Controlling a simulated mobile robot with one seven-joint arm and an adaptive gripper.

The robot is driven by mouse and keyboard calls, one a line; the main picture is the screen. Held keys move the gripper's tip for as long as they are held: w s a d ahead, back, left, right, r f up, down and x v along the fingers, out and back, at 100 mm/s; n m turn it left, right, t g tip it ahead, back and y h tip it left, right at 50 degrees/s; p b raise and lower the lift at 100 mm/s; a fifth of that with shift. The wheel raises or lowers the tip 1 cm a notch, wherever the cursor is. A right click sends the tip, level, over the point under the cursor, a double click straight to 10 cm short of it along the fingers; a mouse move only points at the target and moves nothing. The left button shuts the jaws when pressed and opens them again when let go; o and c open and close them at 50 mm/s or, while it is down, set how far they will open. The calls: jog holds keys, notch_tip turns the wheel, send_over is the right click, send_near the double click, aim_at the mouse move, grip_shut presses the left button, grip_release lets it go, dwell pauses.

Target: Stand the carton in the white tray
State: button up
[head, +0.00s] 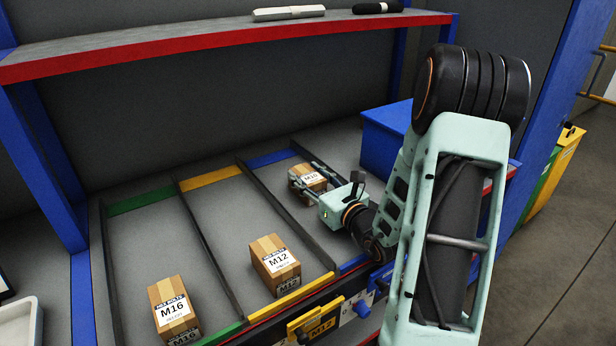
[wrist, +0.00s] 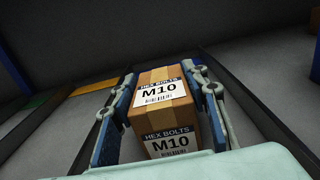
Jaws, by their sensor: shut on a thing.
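The M10 carton (head: 309,180), a brown box with a white "HEX BOLTS M10" label, is in the blue-marked lane at the right of the rack in the head view. My gripper (head: 306,173) is shut on it, with one finger on each side. In the wrist view the carton (wrist: 168,120) sits upright between both blue-padded fingers (wrist: 163,82). I cannot tell whether its bottom touches the lane. A white tray (head: 22,328) shows only in part at the lower left edge of the head view; the part I see looks empty.
An M12 carton (head: 274,264) stands in the yellow lane and an M16 carton (head: 173,309) in the green lane. Dark dividers (head: 207,240) separate the lanes. A red-edged shelf (head: 200,42) hangs above. A blue box (head: 388,135) stands to the right. Blue posts (head: 45,150) frame the left.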

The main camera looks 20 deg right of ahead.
jog(key=o, duration=1.5)
jog(key=shift+f, duration=0.1)
